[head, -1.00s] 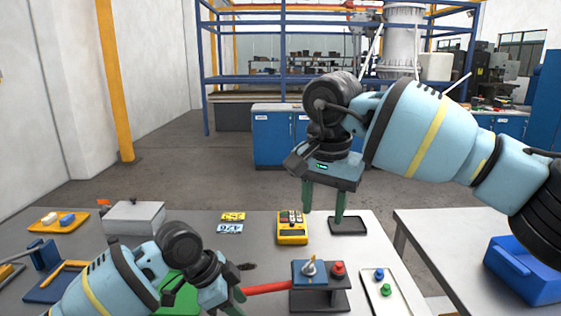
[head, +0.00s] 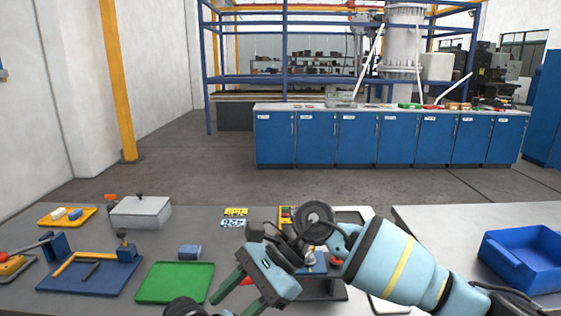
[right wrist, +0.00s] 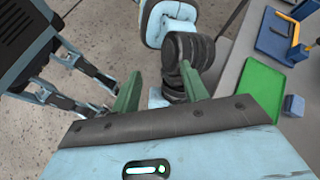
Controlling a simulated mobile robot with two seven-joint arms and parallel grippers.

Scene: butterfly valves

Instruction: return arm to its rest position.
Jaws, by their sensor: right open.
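My right gripper (head: 237,292) is low over the near part of the grey table in the head view, its green fingers apart and pointing down and to the left. In the right wrist view its two green fingers (right wrist: 160,92) are spread with nothing held between them. Part of my left arm shows at the bottom edge of the head view and beyond the fingers in the right wrist view. My left gripper itself cannot be made out.
A green tray (head: 165,283), a small blue block (head: 190,251) and a blue fixture (head: 75,277) lie left of the right gripper. A grey box (head: 141,212) stands farther back. A blue bin (head: 525,256) sits on the right table. My right arm partly covers the yellow device (head: 284,214).

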